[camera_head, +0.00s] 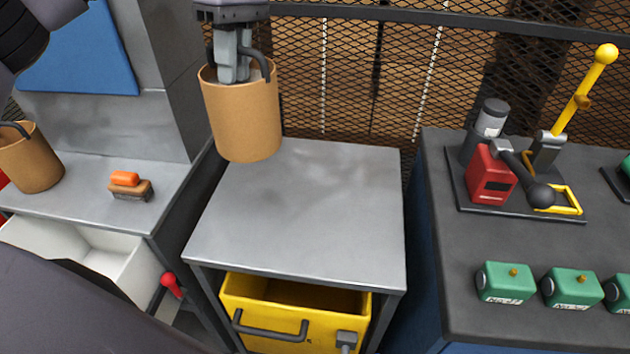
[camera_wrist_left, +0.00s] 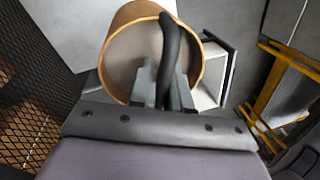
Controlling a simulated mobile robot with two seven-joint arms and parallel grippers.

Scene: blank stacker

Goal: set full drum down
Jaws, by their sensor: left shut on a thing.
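A tan cylindrical drum (camera_head: 242,120) with a dark handle hangs from my left gripper (camera_head: 235,75) in the head view. The gripper is shut on its handle, and the drum is upright over the back left of the grey metal table (camera_head: 320,215). I cannot tell for certain whether its base is clear of the table top. In the left wrist view the gripper (camera_wrist_left: 165,95) reaches over the open mouth of the drum (camera_wrist_left: 112,45), with the dark handle between its fingers. The inside looks pale; its contents are hard to make out. My right gripper is not seen.
A second tan drum (camera_head: 28,160) and an orange-handled brush (camera_head: 130,185) stand on the left bench. A yellow bin (camera_head: 290,300) sits below the table. The right bench holds a red lever device (camera_head: 490,175) and several green blocks (camera_head: 505,282). The table top is otherwise clear.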

